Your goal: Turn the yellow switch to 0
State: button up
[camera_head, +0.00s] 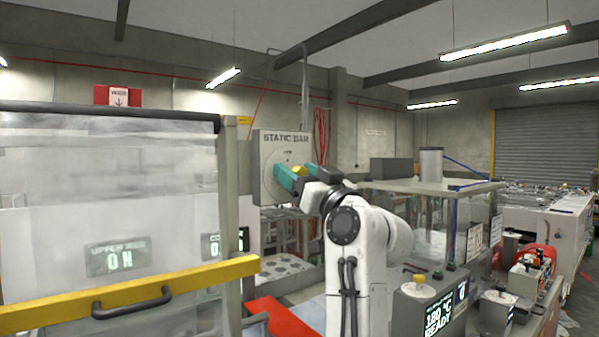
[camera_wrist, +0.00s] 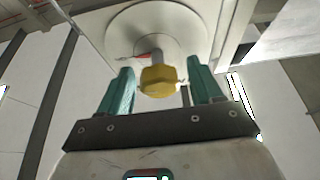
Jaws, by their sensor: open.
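The grey control box (camera_head: 262,180) marked "STATIC BAR" carries a round pale dial plate, which fills the top of the wrist view (camera_wrist: 190,28). The yellow switch (camera_wrist: 158,81) sticks out from this plate, with a red mark at its base. In the head view the yellow switch (camera_head: 299,170) is partly covered by my gripper (camera_head: 298,174). My gripper (camera_wrist: 160,68) is open, with one teal finger on each side of the switch. Small gaps seem to show between switch and fingers; contact is hard to tell. I cannot read the switch's setting.
A clear guard with a yellow bar (camera_head: 190,289) and black handle (camera_head: 132,304) stands at the left. A grey box with another yellow knob (camera_head: 419,279) and a "180 °C READY" display stands at the lower right. A transparent enclosure (camera_head: 425,225) is right of my arm.

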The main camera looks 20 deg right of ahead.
jog(key=c, duration=1)
